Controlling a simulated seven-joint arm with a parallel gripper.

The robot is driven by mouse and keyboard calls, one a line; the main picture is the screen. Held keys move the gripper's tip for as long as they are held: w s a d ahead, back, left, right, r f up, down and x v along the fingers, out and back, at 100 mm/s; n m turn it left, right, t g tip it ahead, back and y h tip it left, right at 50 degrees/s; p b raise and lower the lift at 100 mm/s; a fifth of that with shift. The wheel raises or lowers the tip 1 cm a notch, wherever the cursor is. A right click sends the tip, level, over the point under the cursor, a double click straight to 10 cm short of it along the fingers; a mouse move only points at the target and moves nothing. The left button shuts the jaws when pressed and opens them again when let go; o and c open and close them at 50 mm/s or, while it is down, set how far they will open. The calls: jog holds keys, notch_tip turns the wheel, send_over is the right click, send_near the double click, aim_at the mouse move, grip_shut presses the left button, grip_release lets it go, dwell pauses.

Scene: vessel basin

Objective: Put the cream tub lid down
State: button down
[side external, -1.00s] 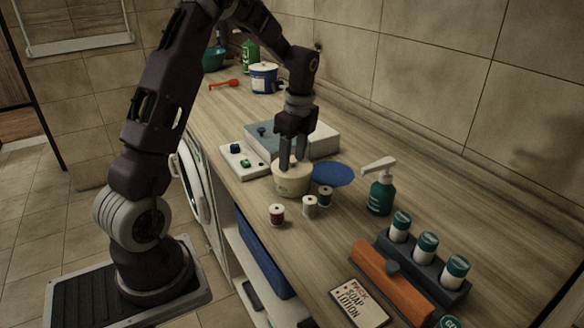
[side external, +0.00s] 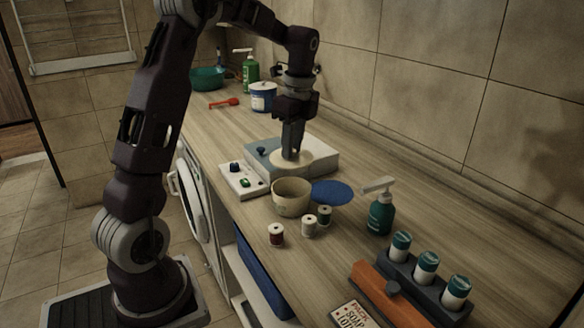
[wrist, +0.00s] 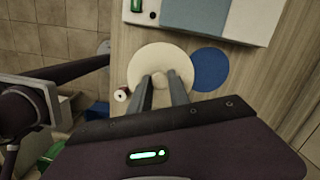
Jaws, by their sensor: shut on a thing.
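My gripper (side external: 292,152) is shut on the cream tub lid (side external: 277,162), a round flat disc held by its knob. The wrist view shows the lid (wrist: 148,61) level between the two fingers, hiding what is below it. The cream tub (side external: 291,200) stands open on the counter, in front of and below the lid in the side view. The lid is apart from the tub, over or near the grey-and-white box. A flat blue disc (side external: 333,192) lies bare on the counter just right of the tub; it also shows in the wrist view (wrist: 212,70).
The grey-and-white box (side external: 320,160) and a small button panel (side external: 241,180) sit behind the tub. Several thread spools (side external: 309,226) stand in front. A green pump bottle (side external: 381,214) is to the right. Bare counter lies between the blue disc and the wall.

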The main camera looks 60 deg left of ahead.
jog(key=shift+w+d+r, duration=0.1)
jog(key=shift+d+r, duration=0.25)
jog(key=shift+d, duration=0.25)
jog(key=shift+d+r, duration=0.3)
jog(key=shift+d, duration=0.25)
jog(key=s+d+f, duration=0.2)
jog(key=s+d, duration=0.1)
jog(key=d, duration=0.6)
jog(key=s+d+f, duration=0.2)
jog(key=d+f, duration=0.1)
jog(key=d, duration=0.5)
jog(key=shift+m, duration=0.4)
jog(key=f, duration=0.9)
jog(key=shift+s+d+f, duration=0.15)
jog(key=shift+d+f, duration=0.15)
jog(key=shift+d, duration=0.05)
jog(key=shift+f, duration=0.15)
jog(key=shift+f, duration=0.1)
jog(key=c, duration=1.2)
grip_release()
jog(key=shift+c, duration=0.2)
